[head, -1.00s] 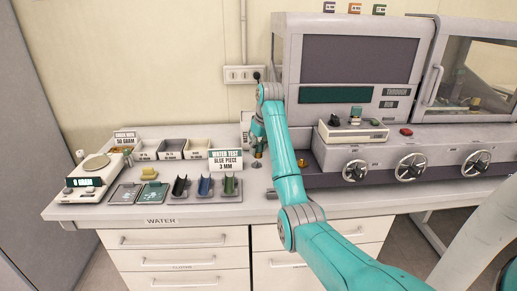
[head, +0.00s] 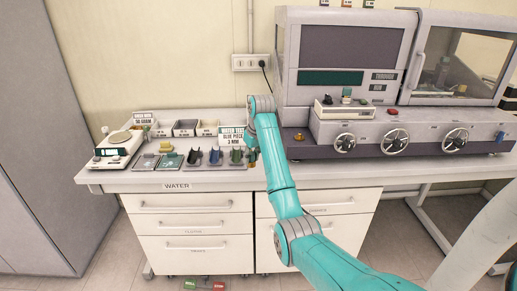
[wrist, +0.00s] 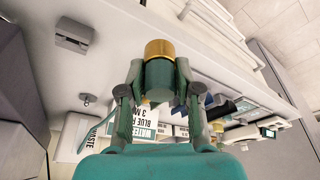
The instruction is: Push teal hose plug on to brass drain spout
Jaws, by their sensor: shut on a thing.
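My gripper (wrist: 155,95) is shut on the teal hose plug (wrist: 158,78), a dark green-teal cylinder with a brass-coloured collar at its far end. In the head view my gripper (head: 252,147) is near the bench, right of the water test sign and left of the machine, largely hidden by my arm. A small brass piece, likely the drain spout (head: 299,137), sits on the left end of the machine's base, to the right of my gripper and apart from it.
The grey machine (head: 345,50) with handwheels fills the bench's right side. The water test sign (head: 231,136), trays, coloured holders and a scale (head: 117,149) stand to the left. A wall socket (head: 250,62) is behind. Drawers are below the bench; red and green items lie on the floor.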

